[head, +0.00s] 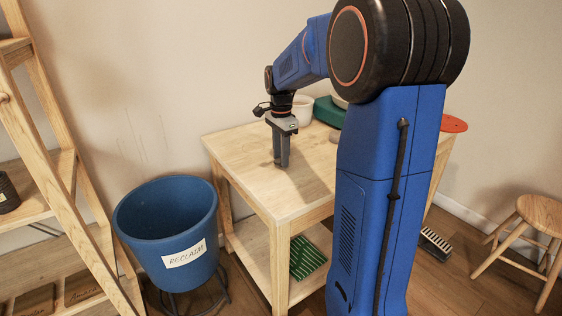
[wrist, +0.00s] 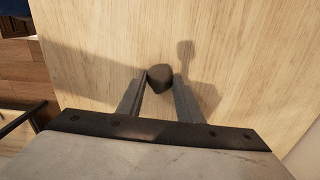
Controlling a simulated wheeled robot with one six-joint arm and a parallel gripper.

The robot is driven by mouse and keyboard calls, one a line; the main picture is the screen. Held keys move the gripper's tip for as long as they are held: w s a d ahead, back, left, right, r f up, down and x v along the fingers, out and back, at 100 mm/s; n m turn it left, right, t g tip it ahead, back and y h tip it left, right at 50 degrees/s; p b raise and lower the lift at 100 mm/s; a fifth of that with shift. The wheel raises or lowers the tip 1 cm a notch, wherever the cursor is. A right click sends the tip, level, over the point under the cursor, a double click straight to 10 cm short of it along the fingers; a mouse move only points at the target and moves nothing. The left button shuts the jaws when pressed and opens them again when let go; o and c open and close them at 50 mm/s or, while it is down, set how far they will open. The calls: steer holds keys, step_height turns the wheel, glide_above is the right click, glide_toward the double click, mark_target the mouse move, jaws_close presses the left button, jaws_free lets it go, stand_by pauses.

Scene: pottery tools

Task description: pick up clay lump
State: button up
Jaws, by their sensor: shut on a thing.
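The clay lump (wrist: 160,77) is a small dark brown rounded piece. In the wrist view it sits between the fingertips of my gripper (wrist: 160,88), which is shut on it. In the head view my gripper (head: 281,160) points down over the left part of the wooden table (head: 236,150). The lump cannot be made out in the head view. How far the lump is from the tabletop is hard to tell.
A blue bucket (head: 160,215) labelled RECLAIM stands left of the table. A wooden shelf rack (head: 62,150) is farther left. A white pot (head: 302,109) and a green object (head: 328,112) stand at the table's back. A stool (head: 540,214) is at right.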

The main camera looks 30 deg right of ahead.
steer(key=shift+r, duration=0.1)
step_height(320, 180, up, 10)
stand_by(0.4)
steer(key=shift+f, duration=0.2)
